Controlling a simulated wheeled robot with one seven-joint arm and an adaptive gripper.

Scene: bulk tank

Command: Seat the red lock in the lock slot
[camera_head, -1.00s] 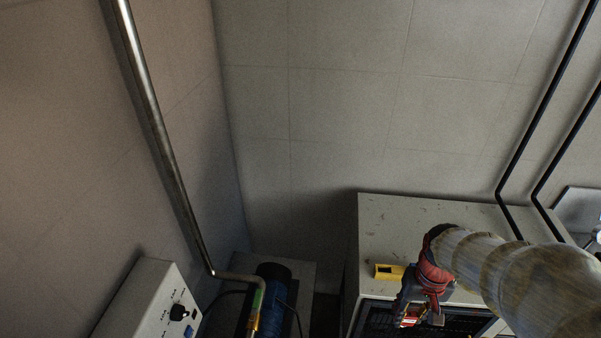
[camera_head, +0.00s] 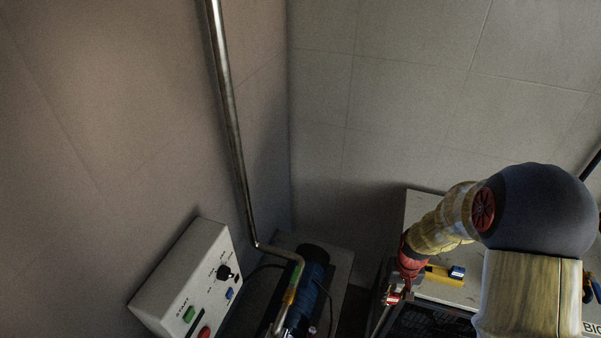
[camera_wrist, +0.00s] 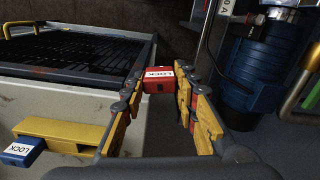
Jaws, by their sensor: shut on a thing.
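The red lock (camera_wrist: 158,79) is a small block with a white top marked LOCK. It is held between the fingertips of my gripper (camera_wrist: 158,88) in the wrist view. In the head view the red lock (camera_head: 393,298) shows small at the lower end of my gripper (camera_head: 400,285), beside the left edge of the cabinet. In the wrist view the space below it looks dark and open.
A yellow holder (camera_head: 438,274) and a blue lock (camera_head: 457,272) sit on the grey cabinet (camera_head: 420,207). Left of it are a blue motor (camera_head: 309,273), a bent pipe (camera_head: 236,140) and a white control box (camera_head: 190,275) with a black knob and green and red buttons.

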